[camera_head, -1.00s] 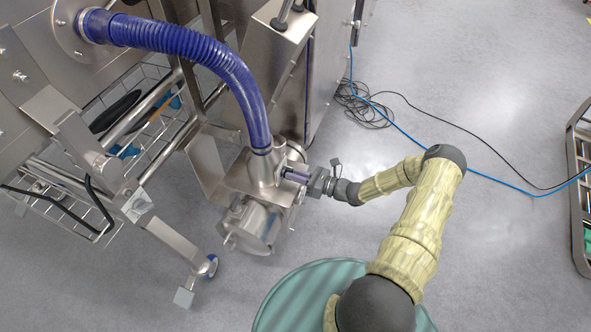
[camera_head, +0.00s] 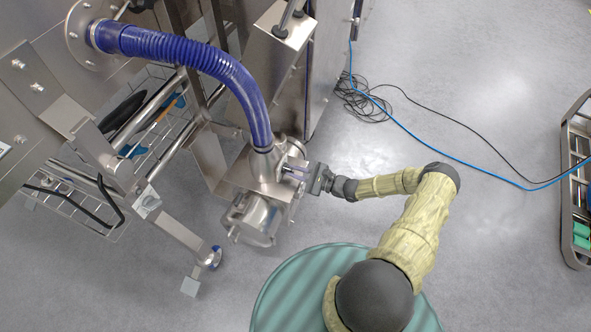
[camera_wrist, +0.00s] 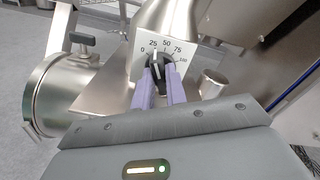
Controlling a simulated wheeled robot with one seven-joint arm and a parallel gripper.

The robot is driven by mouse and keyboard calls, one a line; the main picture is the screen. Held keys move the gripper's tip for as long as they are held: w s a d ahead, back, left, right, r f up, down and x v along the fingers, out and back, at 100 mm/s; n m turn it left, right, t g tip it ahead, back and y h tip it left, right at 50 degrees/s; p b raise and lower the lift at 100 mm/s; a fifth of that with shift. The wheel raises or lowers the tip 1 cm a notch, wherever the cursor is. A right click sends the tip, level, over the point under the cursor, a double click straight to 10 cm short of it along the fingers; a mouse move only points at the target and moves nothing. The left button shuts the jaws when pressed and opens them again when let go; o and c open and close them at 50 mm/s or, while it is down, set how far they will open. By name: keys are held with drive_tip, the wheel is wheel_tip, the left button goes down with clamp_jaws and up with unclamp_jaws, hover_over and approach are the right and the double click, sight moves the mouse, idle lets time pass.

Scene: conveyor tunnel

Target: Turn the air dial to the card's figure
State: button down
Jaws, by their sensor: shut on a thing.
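The air dial (camera_wrist: 158,66) is a black round knob with a white line, on a white scale plate (camera_wrist: 146,47) marked 0, 25, 50, 75 and 100. Its white line points to the upper left part of the scale, around 25; the exact figure is hard to read. My gripper (camera_wrist: 164,80) has its two purple fingers shut on the knob, one on each side. In the head view my gripper (camera_head: 297,172) reaches the steel unit from the right, and the dial is too small to read there. I see no card with a figure.
A ribbed blue hose (camera_head: 215,60) runs down into the steel unit. A round steel housing (camera_head: 254,218) sits below it. Steel frame legs and a wire rack (camera_head: 75,205) stand at left. Cables (camera_head: 365,105) lie on the floor, which is mostly clear at right.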

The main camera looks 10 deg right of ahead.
idle(0.3)
drive_tip(key=c, duration=1.4)
unclamp_jaws()
drive_tip(key=shift+c, duration=0.2)
drive_tip(key=shift+s+d, duration=0.1)
drive_tip(key=p+v, duration=0.1)
drive_tip(key=v, duration=1.6)
